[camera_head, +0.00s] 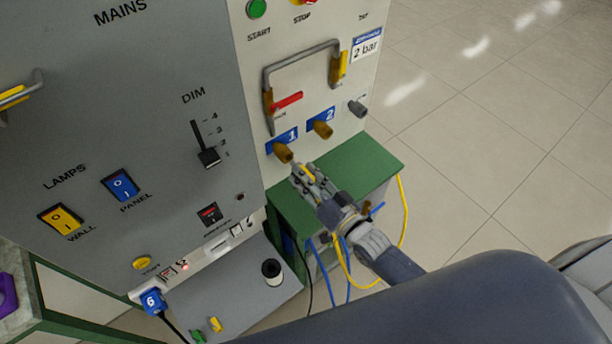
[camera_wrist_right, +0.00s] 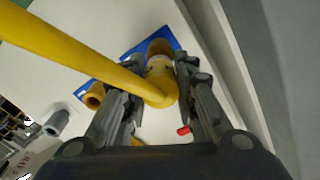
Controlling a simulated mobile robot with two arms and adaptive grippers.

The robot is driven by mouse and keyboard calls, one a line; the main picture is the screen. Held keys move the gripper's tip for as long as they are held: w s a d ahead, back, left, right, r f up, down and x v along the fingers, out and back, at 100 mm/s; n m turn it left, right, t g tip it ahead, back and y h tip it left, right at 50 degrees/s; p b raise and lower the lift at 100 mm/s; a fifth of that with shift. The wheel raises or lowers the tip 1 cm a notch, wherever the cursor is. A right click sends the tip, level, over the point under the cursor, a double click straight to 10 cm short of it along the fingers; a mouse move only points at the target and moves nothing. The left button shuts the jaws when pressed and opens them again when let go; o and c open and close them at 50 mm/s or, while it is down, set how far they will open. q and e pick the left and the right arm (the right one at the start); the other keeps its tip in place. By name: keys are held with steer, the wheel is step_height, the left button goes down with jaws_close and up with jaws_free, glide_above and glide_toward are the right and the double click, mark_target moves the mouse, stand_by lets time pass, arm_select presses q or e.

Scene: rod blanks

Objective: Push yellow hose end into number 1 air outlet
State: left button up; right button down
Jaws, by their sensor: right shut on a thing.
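The number 1 air outlet (camera_head: 282,152) is a brass nozzle beside a blue "1" label on the pale panel. In the right wrist view, the brass outlet (camera_wrist_right: 160,47) sits straight ahead between the fingertips. My right gripper (camera_head: 299,172) is shut on the yellow hose (camera_head: 308,172) close to this outlet. In the wrist view the hose (camera_wrist_right: 85,55) comes from the upper left and bends between the fingers (camera_wrist_right: 158,88). Its end lines up with the outlet and appears to meet it; I cannot tell whether it is inside. My left gripper is not in view.
The number 2 outlet (camera_head: 322,129) and a grey fitting (camera_head: 357,107) are to the right on the panel. A bracket handle (camera_head: 300,64) and red lever (camera_head: 288,100) are above. A green-topped stand (camera_head: 365,165) is below. The hose loop (camera_head: 404,215) hangs beside it, near blue hoses.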

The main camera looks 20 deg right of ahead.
steer(key=shift+b+x, duration=0.3)
steer(key=shift+x, duration=1.15)
steer(key=shift+w+r, duration=0.1)
steer(key=shift+w, duration=0.15)
stand_by(0.5)
steer(key=c, duration=1.2)
jaws_free()
steer(key=shift+a, duration=0.1)
steer(key=shift+w, duration=0.1)
steer(key=v, duration=1.2)
